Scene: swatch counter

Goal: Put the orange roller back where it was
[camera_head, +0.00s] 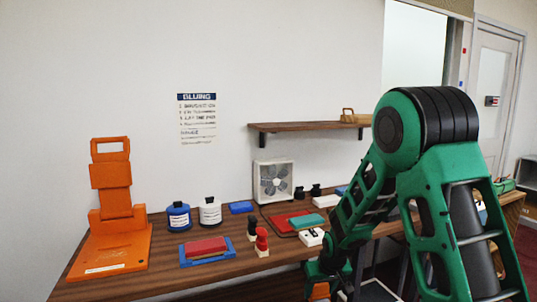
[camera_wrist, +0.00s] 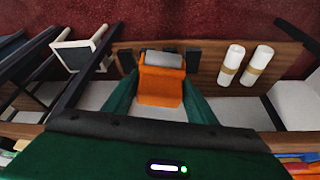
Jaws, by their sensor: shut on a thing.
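The orange roller (camera_wrist: 160,88) has an orange body and a grey cylindrical part at its far end in the wrist view. My gripper (camera_wrist: 160,100) is shut on it, with one dark green finger on each side. In the head view my gripper (camera_head: 325,275) is low at the front edge of the counter, partly hidden by my own arm. A small orange patch of the roller (camera_head: 320,291) shows there at the bottom edge.
The wooden counter (camera_head: 165,272) holds an orange stand (camera_head: 120,245), blue (camera_head: 179,215) and white (camera_head: 210,211) jars, a fan (camera_head: 273,182), stamps and pads. In the wrist view, two white rolls (camera_wrist: 232,64) lie on a wooden board (camera_wrist: 208,72), with dark posts nearby.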

